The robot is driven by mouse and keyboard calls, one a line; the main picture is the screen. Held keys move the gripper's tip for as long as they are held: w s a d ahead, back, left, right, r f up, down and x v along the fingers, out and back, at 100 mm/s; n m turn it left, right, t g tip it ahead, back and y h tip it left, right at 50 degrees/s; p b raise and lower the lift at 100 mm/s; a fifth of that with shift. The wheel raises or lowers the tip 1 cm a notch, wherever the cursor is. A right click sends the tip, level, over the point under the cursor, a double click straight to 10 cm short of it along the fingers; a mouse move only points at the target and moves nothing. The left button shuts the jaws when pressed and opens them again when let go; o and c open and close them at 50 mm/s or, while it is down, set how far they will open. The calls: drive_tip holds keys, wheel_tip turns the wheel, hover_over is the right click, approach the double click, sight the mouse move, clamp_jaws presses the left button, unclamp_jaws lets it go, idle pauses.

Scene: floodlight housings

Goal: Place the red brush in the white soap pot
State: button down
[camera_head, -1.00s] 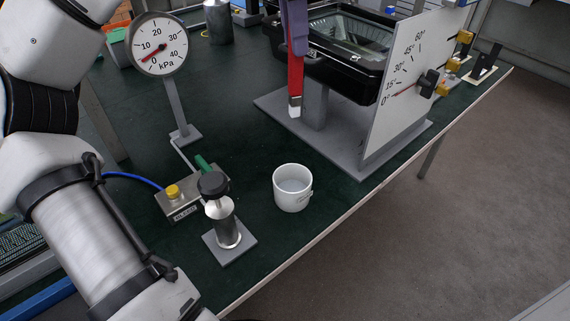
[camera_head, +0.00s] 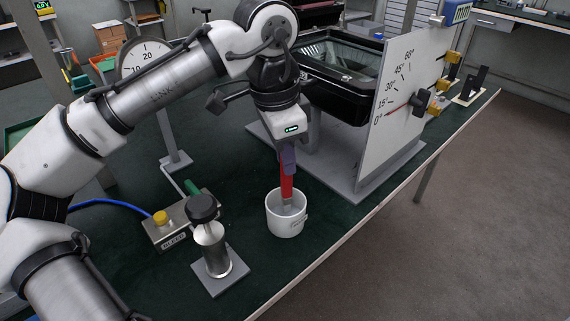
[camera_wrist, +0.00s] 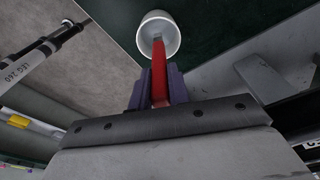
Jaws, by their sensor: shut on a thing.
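The white soap pot (camera_head: 286,222) stands upright on the dark green bench top, near its front edge. My gripper (camera_head: 288,166) is above the pot, its purple fingers shut on the red brush (camera_head: 287,189). The brush points downward, and its pale tip is at or inside the pot's mouth in the head view. In the wrist view the red brush (camera_wrist: 159,75) runs from between the fingers (camera_wrist: 158,88) toward the pot (camera_wrist: 150,22), with its tip overlapping the opening. I cannot tell whether the brush touches the pot.
A metal pump with a black knob (camera_head: 203,208) and a valve box (camera_head: 172,228) stand left of the pot. A dial gauge (camera_head: 146,57) is behind. An angle-scale panel (camera_head: 391,120) and black floodlight housing (camera_head: 345,85) stand at the right. The bench's front edge is close.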

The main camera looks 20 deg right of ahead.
wheel_tip(320, 180, down, 2)
drive_tip(key=shift+f, duration=0.1)
drive_tip(key=c, duration=1.3)
unclamp_jaws()
drive_tip(key=shift+f, duration=0.1)
drive_tip(key=r, duration=0.4)
drive_tip(key=a+r+p, duration=0.1)
drive_tip(key=r, duration=0.7)
drive_tip(key=shift+a+r, duration=0.1)
drive_tip(key=shift+a, duration=0.15)
